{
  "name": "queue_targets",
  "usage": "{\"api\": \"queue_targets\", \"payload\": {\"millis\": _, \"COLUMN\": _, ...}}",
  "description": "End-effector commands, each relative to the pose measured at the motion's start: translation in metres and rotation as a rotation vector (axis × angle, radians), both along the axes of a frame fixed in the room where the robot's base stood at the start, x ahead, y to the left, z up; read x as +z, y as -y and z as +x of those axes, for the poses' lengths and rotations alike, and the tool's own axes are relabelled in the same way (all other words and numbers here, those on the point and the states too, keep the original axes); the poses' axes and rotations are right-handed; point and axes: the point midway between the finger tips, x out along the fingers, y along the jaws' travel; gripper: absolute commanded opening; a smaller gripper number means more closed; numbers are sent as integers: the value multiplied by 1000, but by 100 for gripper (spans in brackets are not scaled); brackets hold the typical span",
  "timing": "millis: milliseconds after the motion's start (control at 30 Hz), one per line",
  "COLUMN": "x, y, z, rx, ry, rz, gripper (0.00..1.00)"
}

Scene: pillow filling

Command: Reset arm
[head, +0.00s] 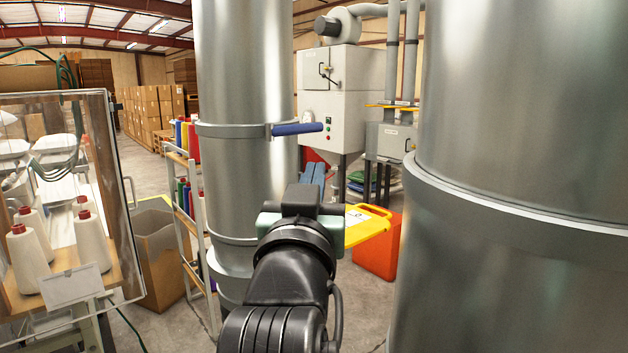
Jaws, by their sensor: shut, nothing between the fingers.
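My arm reaches forward from the bottom centre of the head view. My gripper (314,172) is at its far end, shut and empty, with its blue fingers close together. It points away from me, in the gap between two big metal ducts. The left duct (240,80) has a clamp band with a blue handle (297,128), which shows just above my gripper and apart from it in the picture. Part of my gripper is hidden behind my wrist.
The right metal duct (530,110) stands close by. A yellow plate (367,226) and an orange-red bin (382,257) are beyond my wrist. A grey machine (340,85) stands behind. At left are a clear-panelled cabinet with thread cones (28,255), a cardboard box (165,262) and a spool rack (190,225).

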Motion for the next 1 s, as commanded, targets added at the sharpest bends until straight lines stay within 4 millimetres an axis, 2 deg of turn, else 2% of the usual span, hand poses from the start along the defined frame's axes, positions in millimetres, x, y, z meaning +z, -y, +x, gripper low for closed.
{"api": "queue_targets", "payload": {"millis": 167, "x": 0, "y": 0, "z": 0, "rx": 0, "ry": 1, "rz": 0, "gripper": 0}}
{"api": "queue_targets", "payload": {"millis": 267, "x": 10, "y": -2, "z": -8, "rx": 11, "ry": 32, "rz": -1, "gripper": 0}}
{"api": "queue_targets", "payload": {"millis": 367, "x": 37, "y": -8, "z": -37, "rx": 47, "ry": 134, "rz": -8, "gripper": 0}}
{"api": "queue_targets", "payload": {"millis": 500, "x": 86, "y": -19, "z": -102, "rx": 110, "ry": 334, "rz": -25, "gripper": 0}}
{"api": "queue_targets", "payload": {"millis": 600, "x": 111, "y": -25, "z": -145, "rx": 143, "ry": 454, "rz": -38, "gripper": 0}}
{"api": "queue_targets", "payload": {"millis": 700, "x": 126, "y": -29, "z": -176, "rx": 164, "ry": 535, "rz": -47, "gripper": 0}}
{"api": "queue_targets", "payload": {"millis": 800, "x": 132, "y": -30, "z": -190, "rx": 172, "ry": 573, "rz": -52, "gripper": 0}}
{"api": "queue_targets", "payload": {"millis": 1000, "x": 132, "y": -30, "z": -190, "rx": 172, "ry": 573, "rz": -52, "gripper": 0}}
